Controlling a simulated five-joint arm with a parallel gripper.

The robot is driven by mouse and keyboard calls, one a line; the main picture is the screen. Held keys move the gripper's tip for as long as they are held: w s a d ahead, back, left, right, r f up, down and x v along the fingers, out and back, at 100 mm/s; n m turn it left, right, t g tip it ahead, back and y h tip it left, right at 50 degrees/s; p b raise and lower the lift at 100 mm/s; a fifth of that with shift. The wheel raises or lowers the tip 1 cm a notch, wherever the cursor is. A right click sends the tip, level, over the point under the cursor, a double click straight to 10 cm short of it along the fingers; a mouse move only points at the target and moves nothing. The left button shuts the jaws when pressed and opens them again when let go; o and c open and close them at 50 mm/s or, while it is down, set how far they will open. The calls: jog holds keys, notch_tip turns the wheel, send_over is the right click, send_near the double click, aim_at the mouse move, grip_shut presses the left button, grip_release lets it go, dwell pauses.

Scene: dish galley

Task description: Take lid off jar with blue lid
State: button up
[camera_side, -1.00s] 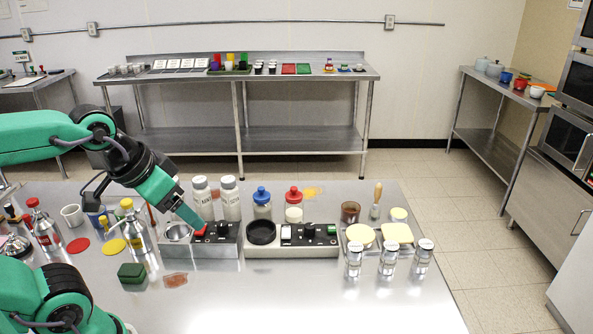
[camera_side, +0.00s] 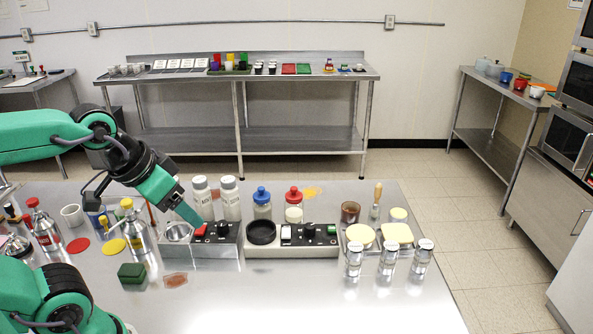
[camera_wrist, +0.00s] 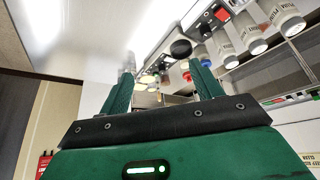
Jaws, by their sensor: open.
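The jar with the blue lid (camera_side: 262,211) stands upright behind the black dish and control box, a clear grey body with its knobbed blue lid (camera_side: 262,193) on top. The blue lid also shows small in the wrist view (camera_wrist: 206,63), beside the right finger. My gripper (camera_side: 198,223) is left of the jar, pointing down over the red-buttoned box and apart from the jar. In the wrist view my gripper (camera_wrist: 162,75) has its two green fingers spread with nothing between them close up.
A red-lidded jar (camera_side: 293,205) stands just right of the blue one. White bottles (camera_side: 231,200) stand between my gripper and the blue-lidded jar. Control boxes (camera_side: 318,236) lie in front. The front right of the steel table (camera_side: 330,300) is clear.

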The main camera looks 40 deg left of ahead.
jog(key=n+g, duration=0.6)
jog(key=n, duration=1.8)
send_over(261, 188)
notch_tip(261, 188, down, 8)
jog(key=shift+f, duration=0.2)
jog(key=shift+w+a+f, duration=0.1)
jog(key=shift+w+f, duration=0.05)
jog(key=shift+f, duration=3.95)
jog(key=c, duration=1.1)
